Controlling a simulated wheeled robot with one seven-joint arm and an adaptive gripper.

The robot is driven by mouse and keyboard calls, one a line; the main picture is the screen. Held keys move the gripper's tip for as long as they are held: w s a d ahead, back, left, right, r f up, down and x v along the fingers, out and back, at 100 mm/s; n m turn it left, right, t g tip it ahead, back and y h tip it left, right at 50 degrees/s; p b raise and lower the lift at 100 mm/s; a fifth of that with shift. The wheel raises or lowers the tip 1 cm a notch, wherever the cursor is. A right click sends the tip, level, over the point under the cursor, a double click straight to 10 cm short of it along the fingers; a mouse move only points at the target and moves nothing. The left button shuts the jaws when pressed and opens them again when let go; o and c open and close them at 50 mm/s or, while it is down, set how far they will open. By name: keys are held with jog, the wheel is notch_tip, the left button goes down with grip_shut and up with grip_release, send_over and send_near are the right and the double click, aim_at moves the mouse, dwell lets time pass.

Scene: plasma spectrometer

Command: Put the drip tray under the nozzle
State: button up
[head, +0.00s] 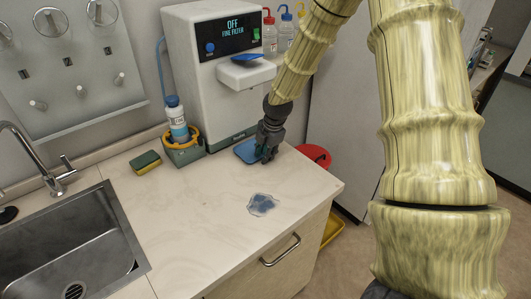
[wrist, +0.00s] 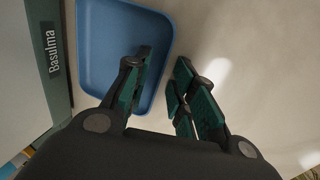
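The blue drip tray (head: 243,151) lies on the counter at the front foot of the white machine, by its right corner. In the wrist view the tray (wrist: 105,50) fills the upper left. My gripper (head: 266,157) is down at the tray's right side. In the wrist view its fingers (wrist: 163,58) are apart, one over the tray's inside and the other just outside the right rim. A gap shows between them; I cannot tell whether either touches the rim. The machine's white overhang (head: 247,77) carries a blue piece (head: 247,58); no nozzle tip is clearly visible.
A bottle (head: 177,118) in a green holder and a sponge (head: 146,162) stand left of the machine. The sink (head: 72,245) is at left. Wash bottles (head: 270,35) stand behind. The counter's right edge is close.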

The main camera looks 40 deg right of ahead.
jog(key=b+v, duration=0.2)
jog(key=v, duration=1)
jog(key=shift+r, duration=0.15)
dwell(0.3)
